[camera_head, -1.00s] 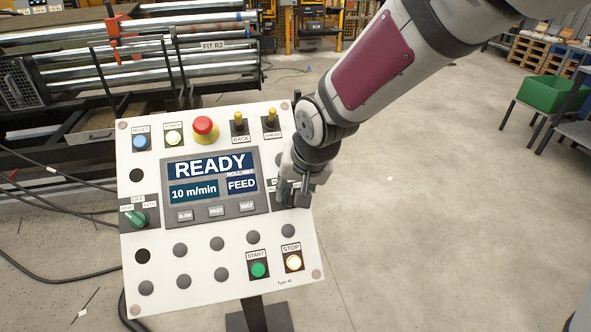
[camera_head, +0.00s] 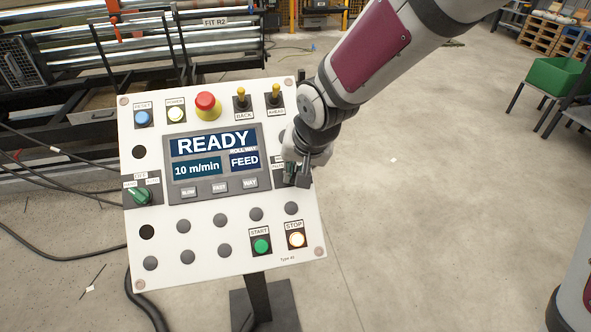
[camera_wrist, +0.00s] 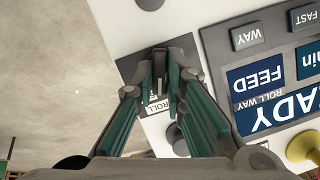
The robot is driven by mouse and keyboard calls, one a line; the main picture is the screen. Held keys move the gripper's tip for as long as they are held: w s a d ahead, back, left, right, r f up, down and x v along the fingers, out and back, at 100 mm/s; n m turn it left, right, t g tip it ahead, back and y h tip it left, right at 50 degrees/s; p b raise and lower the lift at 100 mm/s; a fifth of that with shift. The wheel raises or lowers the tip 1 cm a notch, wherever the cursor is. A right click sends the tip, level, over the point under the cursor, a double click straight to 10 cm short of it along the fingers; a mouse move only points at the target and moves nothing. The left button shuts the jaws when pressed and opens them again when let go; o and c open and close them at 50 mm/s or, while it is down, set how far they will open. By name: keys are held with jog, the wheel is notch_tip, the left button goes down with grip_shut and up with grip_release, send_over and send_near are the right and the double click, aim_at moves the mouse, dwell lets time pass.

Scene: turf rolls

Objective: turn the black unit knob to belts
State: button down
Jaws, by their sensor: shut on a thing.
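My gripper (camera_head: 297,174) is at the right edge of the white control panel (camera_head: 200,275), beside the screen. In the wrist view my gripper (camera_wrist: 160,80) has its dark fingertips closed around the black unit knob (camera_wrist: 159,66), which is mostly hidden between them. The panel screen (camera_head: 213,143) reads READY, 10 m/min and ROLL WAY FEED.
A green selector knob (camera_head: 140,195) is at the panel's left. A red mushroom button (camera_head: 207,104) and two toggle switches (camera_head: 241,98) line the top. Green START (camera_head: 261,246) and lit STOP (camera_head: 297,240) buttons are low right. Open floor lies right of the panel.

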jog(key=shift+f, duration=0.15)
jog(key=n+h+b, duration=0.1)
jog(key=n+b, duration=0.2)
jog(key=shift+a+f, duration=0.1)
jog(key=shift+f, duration=0.05)
jog(key=n+h+b, duration=0.1)
jog(key=n+b, duration=0.2)
jog(key=n, duration=0.1)
jog(key=shift+s+a+t, duration=0.1)
jog(key=shift+t, duration=0.2)
jog(key=n+h+b, duration=0.1)
jog(key=n+b, duration=0.1)
jog(key=n, duration=0.2)
jog(key=shift+s+t+b, duration=0.1)
jog(key=shift+t+b, duration=0.3)
jog(key=shift+n+t+b, duration=0.4)
jog(key=shift+n+b, duration=0.4)
jog(key=shift+n, duration=0.9)
jog(key=c, duration=1.6)
grip_release()
jog(key=shift+c, duration=0.2)
